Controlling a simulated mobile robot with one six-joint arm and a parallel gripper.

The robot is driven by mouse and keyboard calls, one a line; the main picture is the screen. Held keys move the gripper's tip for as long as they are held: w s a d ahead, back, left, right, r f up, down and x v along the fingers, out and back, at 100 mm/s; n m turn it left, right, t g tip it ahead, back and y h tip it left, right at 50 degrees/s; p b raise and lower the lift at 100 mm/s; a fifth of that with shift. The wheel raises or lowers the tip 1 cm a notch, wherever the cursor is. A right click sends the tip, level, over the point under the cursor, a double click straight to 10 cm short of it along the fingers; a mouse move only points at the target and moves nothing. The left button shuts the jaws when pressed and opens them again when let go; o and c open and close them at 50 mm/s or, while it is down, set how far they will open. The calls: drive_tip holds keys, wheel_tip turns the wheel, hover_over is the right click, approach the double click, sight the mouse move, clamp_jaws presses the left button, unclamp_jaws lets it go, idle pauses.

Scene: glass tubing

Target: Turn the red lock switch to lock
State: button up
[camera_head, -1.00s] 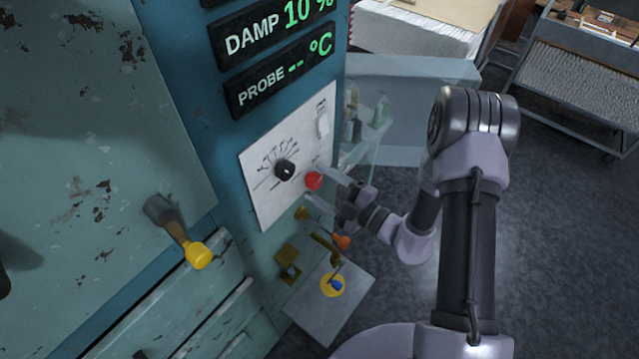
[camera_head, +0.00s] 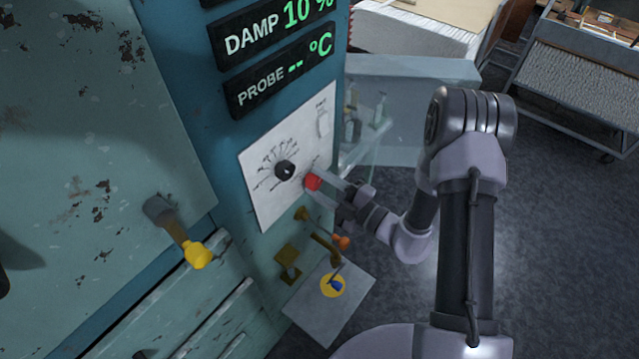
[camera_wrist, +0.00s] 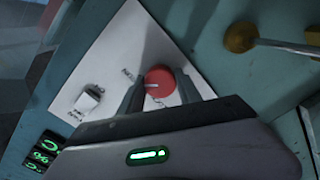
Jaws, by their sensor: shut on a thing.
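The red lock switch (camera_head: 313,181) is a round knob at the lower right of the white control panel (camera_head: 262,205). My gripper (camera_head: 318,188) reaches it from the right, with one finger on each side of the knob, shut on it. In the wrist view the red knob (camera_wrist: 159,80) sits between the two fingertips (camera_wrist: 160,90), and a pale pointer line on its face points left. Lettering beside the knob is too small to read surely.
A black dial (camera_head: 285,170) is up-left of the knob, and a white rocker switch (camera_head: 323,123) is above it. Brass fittings with an orange-tipped lever (camera_head: 341,242) lie just below my gripper. A yellow-knobbed handle (camera_head: 197,255) sticks out at left. Glass shelving (camera_head: 362,150) stands behind.

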drive_tip(key=n, duration=0.4)
drive_tip(key=shift+b, duration=0.35)
drive_tip(key=n+b, duration=0.1)
drive_tip(key=n, duration=0.3)
drive_tip(key=shift+f+n, duration=0.1)
drive_tip(key=shift+n, duration=0.2)
drive_tip(key=n+b, duration=0.2)
drive_tip(key=n, duration=0.2)
drive_tip(key=shift+n+b, duration=0.3)
drive_tip(key=shift+b, duration=0.05)
drive_tip(key=shift+n+b, duration=1.1)
drive_tip(key=shift+n, duration=0.9)
drive_tip(key=o, duration=1.4)
drive_tip(key=shift+c, duration=0.2)
